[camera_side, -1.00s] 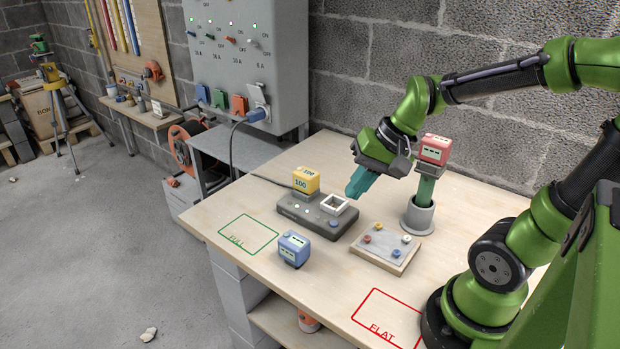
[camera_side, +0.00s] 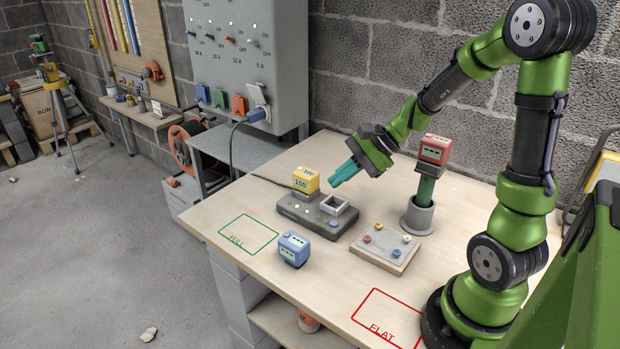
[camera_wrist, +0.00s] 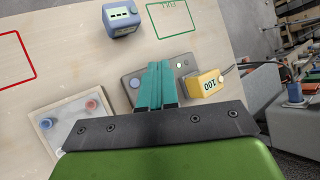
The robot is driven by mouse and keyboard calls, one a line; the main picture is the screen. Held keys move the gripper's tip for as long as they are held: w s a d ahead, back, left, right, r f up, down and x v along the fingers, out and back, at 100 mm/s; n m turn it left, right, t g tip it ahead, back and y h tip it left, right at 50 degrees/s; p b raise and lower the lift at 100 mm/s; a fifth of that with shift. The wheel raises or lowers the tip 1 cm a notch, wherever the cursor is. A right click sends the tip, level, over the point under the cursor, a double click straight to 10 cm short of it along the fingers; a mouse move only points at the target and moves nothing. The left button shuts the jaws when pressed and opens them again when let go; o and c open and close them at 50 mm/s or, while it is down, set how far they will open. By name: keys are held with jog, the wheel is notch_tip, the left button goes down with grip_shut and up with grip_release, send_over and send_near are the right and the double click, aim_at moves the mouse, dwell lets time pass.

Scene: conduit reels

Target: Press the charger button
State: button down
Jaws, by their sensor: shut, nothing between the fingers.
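The charger (camera_side: 298,212) is a dark grey block on the wooden table. A yellow battery marked 100 (camera_side: 306,181) sits in its left bay, and an empty white-rimmed bay (camera_side: 333,205) is to the right. My gripper (camera_side: 332,180) has teal fingers, shut and empty. It hangs above and behind the empty bay, tilted to the left, apart from the charger. In the wrist view, the fingers (camera_wrist: 159,65) hide part of the charger.
A blue battery (camera_side: 294,249) stands in front of the charger. A pale plate with coloured knobs (camera_side: 384,260) lies to the right. A red battery (camera_side: 435,150) tops a teal post in a grey holder (camera_side: 417,218). Green (camera_side: 249,233) and red (camera_side: 390,318) outlined areas are empty.

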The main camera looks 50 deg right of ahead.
jog(key=shift+f, duration=4.45)
jog(key=shift+f, duration=0.4)
jog(key=shift+f, duration=0.35)
jog(key=shift+r, duration=0.8)
notch_tip(320, 180, up, 5)
